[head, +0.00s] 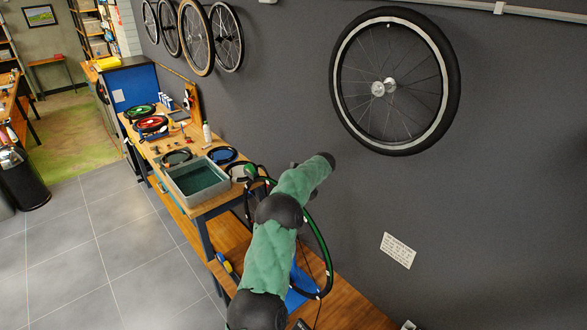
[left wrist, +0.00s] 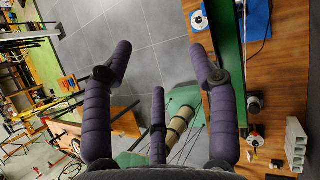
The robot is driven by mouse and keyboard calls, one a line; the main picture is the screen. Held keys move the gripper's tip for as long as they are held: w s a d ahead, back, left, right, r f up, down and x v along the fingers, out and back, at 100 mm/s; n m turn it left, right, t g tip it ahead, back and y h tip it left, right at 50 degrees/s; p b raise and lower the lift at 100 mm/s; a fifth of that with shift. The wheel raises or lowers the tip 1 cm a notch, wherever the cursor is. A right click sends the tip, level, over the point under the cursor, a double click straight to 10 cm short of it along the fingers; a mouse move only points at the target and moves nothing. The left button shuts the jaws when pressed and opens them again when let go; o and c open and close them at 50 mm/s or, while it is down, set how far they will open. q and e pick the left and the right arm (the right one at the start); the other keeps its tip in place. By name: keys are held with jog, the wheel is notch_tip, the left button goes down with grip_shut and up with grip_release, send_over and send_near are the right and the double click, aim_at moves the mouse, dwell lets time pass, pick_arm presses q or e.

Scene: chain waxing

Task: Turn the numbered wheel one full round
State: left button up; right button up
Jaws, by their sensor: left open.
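The wheel, with a black tyre and a green rim side (head: 319,243), stands upright on the low bench in the head view. Several small pale marks show on it; I cannot read any numbers. My green arm covers much of its left part. In the left wrist view a long green band with a dark edge (left wrist: 228,75), apparently the wheel seen nearly edge-on, lies right of my left gripper (left wrist: 160,48). That gripper's purple fingers are spread, with nothing between them. The right finger is close to the band; I cannot tell whether they touch. My right gripper is not in view.
A blue mat (head: 296,297) lies under the wheel. Beyond stands a workbench with a grey tub (head: 197,181), a red ring (head: 150,124) and small tools. A large spoked wheel (head: 440,120) hangs on the grey wall. The tiled floor (head: 100,270) at left is clear.

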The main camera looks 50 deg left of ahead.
pick_arm(q)
jog(key=w+r+t+h+p, duration=0.1)
jog(key=w+r+p, duration=0.1)
jog(key=w+r+t+h+p, duration=0.2)
jog(key=r, duration=0.1)
jog(key=shift+w+a+r+m, duration=0.15)
jog(key=shift+w+m, duration=0.1)
jog(key=shift+m, duration=0.15)
jog(key=shift+w+r+t+p, duration=0.25)
jog(key=shift+w+t+p, duration=0.05)
jog(key=shift+w+p, duration=0.15)
jog(key=shift+f, duration=0.45)
jog(key=x, duration=0.9)
jog(key=shift+s, duration=0.2)
jog(key=c, duration=1.2)
